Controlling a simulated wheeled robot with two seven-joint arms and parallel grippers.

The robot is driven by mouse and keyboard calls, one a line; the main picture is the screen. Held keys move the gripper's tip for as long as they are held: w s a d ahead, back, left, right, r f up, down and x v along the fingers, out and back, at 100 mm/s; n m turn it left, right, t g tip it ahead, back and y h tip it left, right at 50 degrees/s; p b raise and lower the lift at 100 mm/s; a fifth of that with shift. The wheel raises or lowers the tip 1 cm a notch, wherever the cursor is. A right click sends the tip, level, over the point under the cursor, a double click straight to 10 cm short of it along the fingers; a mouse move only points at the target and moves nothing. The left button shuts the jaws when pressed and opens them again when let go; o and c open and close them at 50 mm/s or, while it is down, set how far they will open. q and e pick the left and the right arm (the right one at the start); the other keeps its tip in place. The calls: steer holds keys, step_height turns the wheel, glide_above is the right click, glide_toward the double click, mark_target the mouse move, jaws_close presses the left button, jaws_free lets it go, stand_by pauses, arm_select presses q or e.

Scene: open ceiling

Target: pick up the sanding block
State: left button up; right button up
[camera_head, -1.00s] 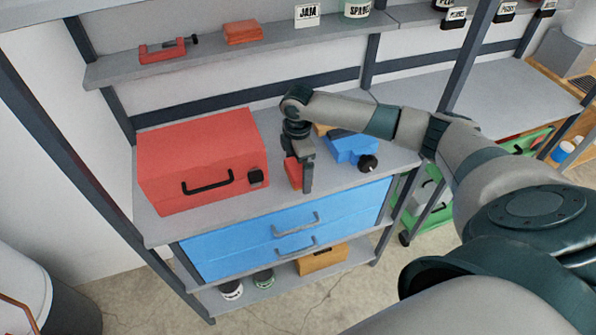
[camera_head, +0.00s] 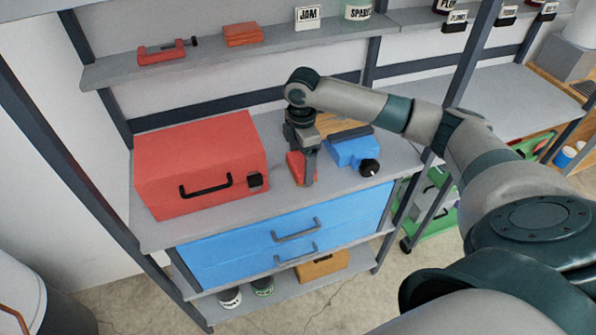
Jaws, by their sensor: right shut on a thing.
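The sanding block appears to be the small red block (camera_head: 295,167) between the fingers of my right gripper (camera_head: 303,168). It is at the grey workbench top (camera_head: 273,195), between a red toolbox and a blue tool. My right gripper points down and is shut on the block. One finger covers part of it, and I cannot tell whether its underside touches the bench. My left gripper is not in view.
The red toolbox (camera_head: 200,155) stands close on the left. The blue tool (camera_head: 352,152) with a black knob lies close on the right, with a tan board (camera_head: 343,126) behind it. A shelf (camera_head: 205,59) holding a clamp (camera_head: 162,53) and red-orange blocks (camera_head: 243,34) runs above.

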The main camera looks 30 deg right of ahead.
steer(key=s+d+r+b, duration=0.3)
steer(key=s+r, duration=0.3)
steer(key=s, duration=0.3)
steer(key=shift+s+d, duration=0.35)
steer(key=shift+d, duration=0.5)
steer(key=shift+r, duration=0.1)
steer(key=o, duration=0.4)
steer(key=shift+c, duration=1.1)
steer(key=shift+w, duration=0.1)
